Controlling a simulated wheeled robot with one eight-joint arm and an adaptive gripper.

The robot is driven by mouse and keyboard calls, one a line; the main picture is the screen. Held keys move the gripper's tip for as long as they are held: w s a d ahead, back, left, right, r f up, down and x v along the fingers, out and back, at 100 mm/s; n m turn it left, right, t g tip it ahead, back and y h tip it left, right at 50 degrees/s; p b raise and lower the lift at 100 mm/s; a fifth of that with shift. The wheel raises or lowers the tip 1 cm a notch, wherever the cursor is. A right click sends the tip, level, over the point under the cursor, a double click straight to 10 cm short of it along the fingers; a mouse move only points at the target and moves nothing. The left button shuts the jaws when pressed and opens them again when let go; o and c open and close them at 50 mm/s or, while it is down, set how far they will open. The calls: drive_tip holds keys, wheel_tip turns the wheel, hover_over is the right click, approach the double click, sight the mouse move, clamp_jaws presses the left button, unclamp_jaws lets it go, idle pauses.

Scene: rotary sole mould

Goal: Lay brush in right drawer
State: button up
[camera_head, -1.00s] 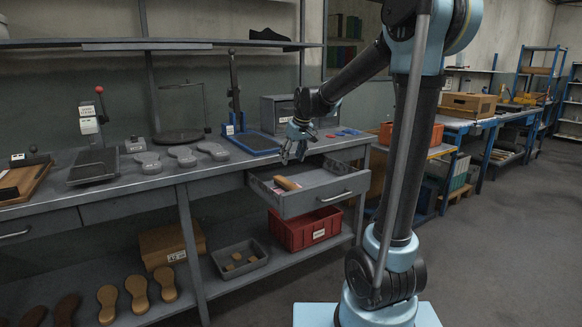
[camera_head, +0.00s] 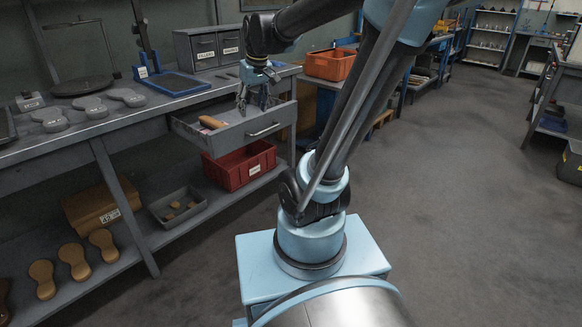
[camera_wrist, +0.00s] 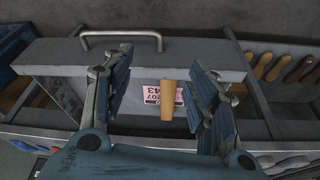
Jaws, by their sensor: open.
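A tan wooden piece, seemingly the brush (camera_head: 212,122), lies inside the pulled-out grey drawer (camera_head: 262,134) under the bench. My gripper (camera_head: 254,101) is over the drawer, right of the brush in the head view. In the wrist view its two fingers (camera_wrist: 160,68) are spread wide, with the brush in the gap between them and touching neither. The drawer handle (camera_wrist: 120,34) is at the top of the wrist view.
A red bin (camera_head: 240,166) stands on the shelf below the drawer. Grey sole moulds (camera_head: 90,106) and a blue-based stand (camera_head: 172,83) are on the bench. An orange crate (camera_head: 331,64) stands to the right.

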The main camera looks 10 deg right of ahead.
drive_tip(key=s+d+f+m, duration=0.1)
drive_tip(key=s+d+f, duration=0.2)
drive_tip(key=s, duration=0.3)
drive_tip(key=s+d+f+m+h, duration=0.1)
drive_tip(key=s+d+f, duration=0.2)
drive_tip(key=s+f, duration=0.3)
drive_tip(key=s+d+f+m+g, duration=0.1)
drive_tip(key=s+d+f+m, duration=0.1)
drive_tip(key=s+f, duration=0.3)
drive_tip(key=s+d, duration=0.1)
drive_tip(key=s, duration=0.2)
drive_tip(key=shift+f, duration=0.1)
drive_tip(key=shift+w+d+f, duration=0.1)
drive_tip(key=shift+w+f, duration=0.1)
drive_tip(key=shift+w, duration=0.25)
